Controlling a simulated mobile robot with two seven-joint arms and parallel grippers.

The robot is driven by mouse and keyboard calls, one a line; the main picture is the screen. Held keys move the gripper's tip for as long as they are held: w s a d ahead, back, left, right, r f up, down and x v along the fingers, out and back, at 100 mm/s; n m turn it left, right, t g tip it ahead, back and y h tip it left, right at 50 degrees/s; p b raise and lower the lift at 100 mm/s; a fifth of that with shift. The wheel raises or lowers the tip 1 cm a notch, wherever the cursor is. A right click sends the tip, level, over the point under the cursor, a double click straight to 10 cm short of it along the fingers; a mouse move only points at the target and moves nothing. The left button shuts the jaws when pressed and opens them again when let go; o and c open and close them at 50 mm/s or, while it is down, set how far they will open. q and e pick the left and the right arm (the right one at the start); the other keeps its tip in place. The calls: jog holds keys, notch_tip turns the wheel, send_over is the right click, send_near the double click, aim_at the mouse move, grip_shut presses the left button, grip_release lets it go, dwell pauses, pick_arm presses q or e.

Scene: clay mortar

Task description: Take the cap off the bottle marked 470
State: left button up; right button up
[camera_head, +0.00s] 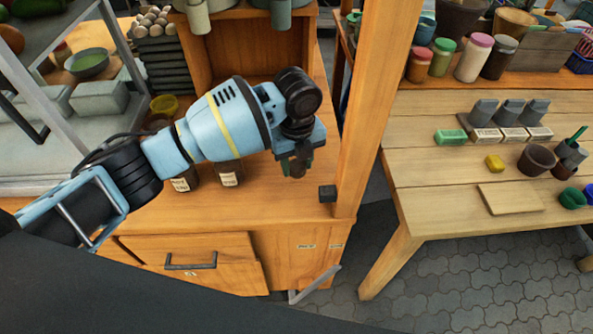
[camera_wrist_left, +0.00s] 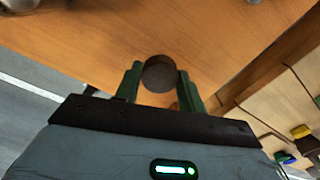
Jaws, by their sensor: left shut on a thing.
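Two dark bottles with pale labels stand on the wooden cabinet top in the head view, a left one (camera_head: 183,181) and a right one (camera_head: 229,174). The labels are too small to read, so I cannot tell which is marked 470. My arm hides their tops. My left gripper (camera_head: 297,167) is to the right of both bottles, over the right part of the cabinet top. In the left wrist view, the green fingers of my left gripper (camera_wrist_left: 158,84) are shut on a dark round cap (camera_wrist_left: 159,73). Whether a bottle is under it is hidden. My right gripper is not in view.
A wooden post (camera_head: 363,105) and a small black block (camera_head: 327,194) are close to the right of my left gripper. A yellow bowl (camera_head: 165,105) stands behind the bottles. The cabinet top (camera_head: 270,202) is bare in front. Another table (camera_head: 440,190) stands at the right.

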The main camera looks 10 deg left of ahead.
aim_at(296, 166)
pick_arm(q)
notch_tip(296, 166, down, 3)
jog(key=shift+f, duration=0.15)
jog(key=shift+s, duration=0.1)
jog(key=shift+f, duration=0.15)
jog(key=o, duration=1.1)
notch_tip(296, 166, up, 11)
jog(key=shift+f+p, duration=0.2)
jog(key=shift+p, duration=0.2)
jog(key=shift+r, duration=0.85)
